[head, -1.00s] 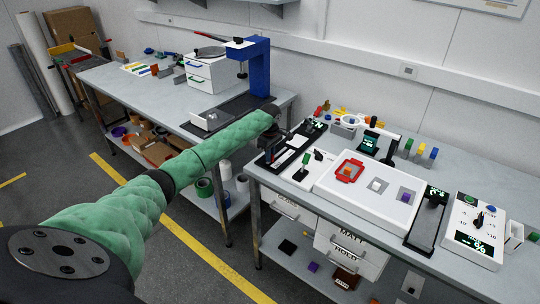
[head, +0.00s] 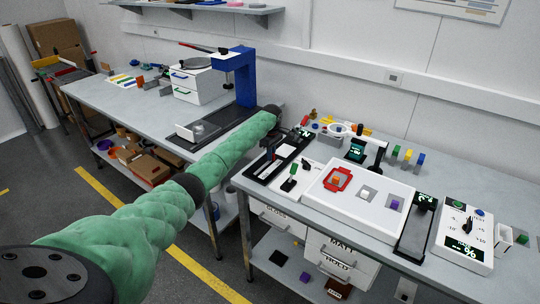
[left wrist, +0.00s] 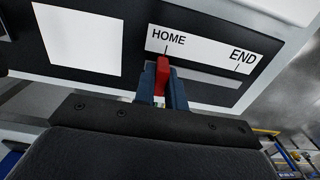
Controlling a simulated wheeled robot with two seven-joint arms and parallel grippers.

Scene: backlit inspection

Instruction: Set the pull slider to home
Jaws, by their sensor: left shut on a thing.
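The pull slider's red handle (left wrist: 162,76) shows in the left wrist view, upright at the HOME end of a grey slot (left wrist: 210,80). It sits just below the tick under the HOME label (left wrist: 168,37), nearly in line with it. The END label (left wrist: 243,57) is to the right. My left gripper (left wrist: 163,92) is shut on the red handle, with a blue finger around it. In the head view, my left gripper (head: 270,149) is over the black slider panel (head: 258,176) at the bench's left end, and the handle is hidden. My right gripper is not in view.
A white tray (head: 330,202) with coloured blocks and a dial box (head: 463,240) lie to the right. A second bench (head: 140,100) is at the left.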

